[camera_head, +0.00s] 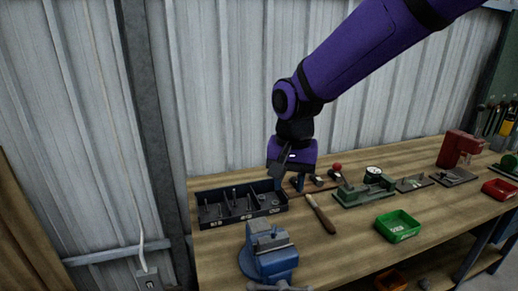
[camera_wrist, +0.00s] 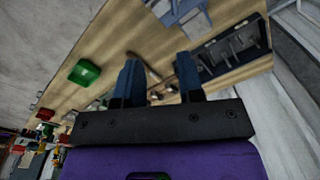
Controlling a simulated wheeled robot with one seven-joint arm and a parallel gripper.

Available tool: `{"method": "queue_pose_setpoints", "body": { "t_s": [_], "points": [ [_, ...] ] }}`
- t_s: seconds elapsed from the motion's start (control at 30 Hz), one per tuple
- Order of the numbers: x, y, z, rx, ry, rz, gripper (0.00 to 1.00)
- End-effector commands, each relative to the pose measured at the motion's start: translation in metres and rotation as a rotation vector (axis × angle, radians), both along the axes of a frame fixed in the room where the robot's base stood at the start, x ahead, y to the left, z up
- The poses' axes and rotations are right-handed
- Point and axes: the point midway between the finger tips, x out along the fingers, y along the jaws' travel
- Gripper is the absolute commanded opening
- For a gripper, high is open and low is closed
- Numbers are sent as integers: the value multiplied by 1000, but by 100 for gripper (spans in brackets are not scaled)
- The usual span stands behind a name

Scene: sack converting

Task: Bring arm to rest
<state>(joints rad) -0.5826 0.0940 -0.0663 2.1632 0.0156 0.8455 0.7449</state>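My gripper (camera_head: 290,184) hangs at the end of my purple arm, above the back of the wooden workbench (camera_head: 210,252), just right of the black compartment tray (camera_head: 205,222). In the wrist view, the two blue fingers of my gripper (camera_wrist: 161,85) stand apart with a clear gap between them. I see nothing held between them. The bench top shows beyond the fingers in the wrist view.
A blue vise (camera_head: 268,254) is at the bench front. A file (camera_head: 320,213), a green bin (camera_head: 397,226), a green fixture (camera_head: 364,190), a red machine (camera_head: 459,148) and a red bin (camera_head: 498,190) lie rightward. The corrugated wall (camera_head: 230,90) stands close behind.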

Motion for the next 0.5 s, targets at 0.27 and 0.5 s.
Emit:
{"method": "queue_pose_setpoints", "body": {
  "t_s": [0.27,0.5],
  "points": [
    [-30,-81,59,44,-113,56,35],
    [-73,-139,92,42,-222,111,35]
  ]
}}
